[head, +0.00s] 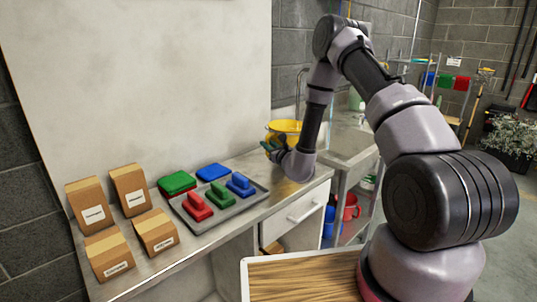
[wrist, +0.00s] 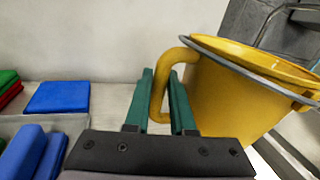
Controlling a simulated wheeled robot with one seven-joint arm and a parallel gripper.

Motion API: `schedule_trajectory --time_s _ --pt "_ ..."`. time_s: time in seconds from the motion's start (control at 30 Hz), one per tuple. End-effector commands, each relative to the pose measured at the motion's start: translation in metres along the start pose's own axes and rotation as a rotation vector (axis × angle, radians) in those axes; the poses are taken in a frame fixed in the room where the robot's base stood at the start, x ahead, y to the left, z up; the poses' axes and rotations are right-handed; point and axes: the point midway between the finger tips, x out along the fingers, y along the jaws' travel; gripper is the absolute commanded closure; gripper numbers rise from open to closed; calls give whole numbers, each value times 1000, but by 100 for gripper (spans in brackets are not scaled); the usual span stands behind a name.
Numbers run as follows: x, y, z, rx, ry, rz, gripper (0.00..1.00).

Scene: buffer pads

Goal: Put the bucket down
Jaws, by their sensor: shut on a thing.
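The yellow bucket (head: 286,128) is at the right end of the metal counter, in front of the wall, partly hidden behind my arm in the head view. In the wrist view the bucket (wrist: 228,95) fills the right side, with a grey rim and a thick yellow handle on its left. My gripper (wrist: 165,95) is shut on that handle, its green fingers on either side of it. The bucket looks tilted in the wrist view. I cannot tell if its base touches the counter. My gripper (head: 273,147) is small in the head view.
A grey tray (head: 240,211) holds red, green and blue handled blocks. A green pad (head: 177,181) and a blue pad (head: 213,172) lie behind it. Several cardboard boxes (head: 130,190) stand at the left. A sink (head: 350,143) lies to the right. A wooden-topped surface (head: 300,278) is in front.

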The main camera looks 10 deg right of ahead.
Motion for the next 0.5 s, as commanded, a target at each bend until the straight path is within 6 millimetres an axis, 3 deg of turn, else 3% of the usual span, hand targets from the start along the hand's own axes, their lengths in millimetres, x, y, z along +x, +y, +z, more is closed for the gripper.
schedule_trajectory --time_s 0.23,0.5 --pt "0 3 -33 0 0 0 100" --pt "0 3 -34 -1 -2 0 100"
